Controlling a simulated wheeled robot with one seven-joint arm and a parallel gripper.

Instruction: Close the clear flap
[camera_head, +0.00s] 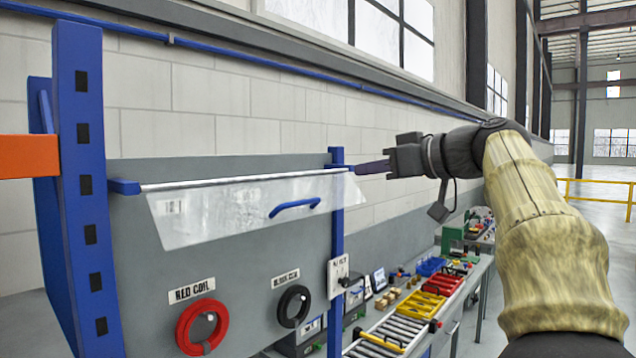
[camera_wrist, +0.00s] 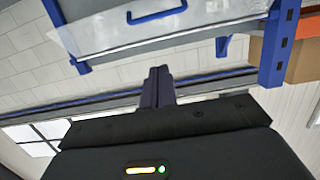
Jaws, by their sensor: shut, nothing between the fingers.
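The clear flap (camera_head: 225,211) hangs from a pale rod along the top of a grey panel, with a blue handle (camera_head: 294,206) near its lower edge. The flap seems to slant out from the panel; how far I cannot tell. In the wrist view the flap (camera_wrist: 200,20) and its handle (camera_wrist: 157,14) lie at the top of the picture. My gripper (camera_head: 358,169) is shut and empty by the rod's right end. In the wrist view its closed fingers (camera_wrist: 158,72) point towards the flap, with a visible gap. They do not hold the handle.
Blue posts (camera_head: 80,190) frame the panel, with an orange beam (camera_head: 28,156) at the left. A red coil (camera_head: 184,335) and a black coil (camera_head: 283,310) hang below the flap. A cluttered bench with a yellow bin (camera_head: 420,304) stands behind at the right. A wall runs behind.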

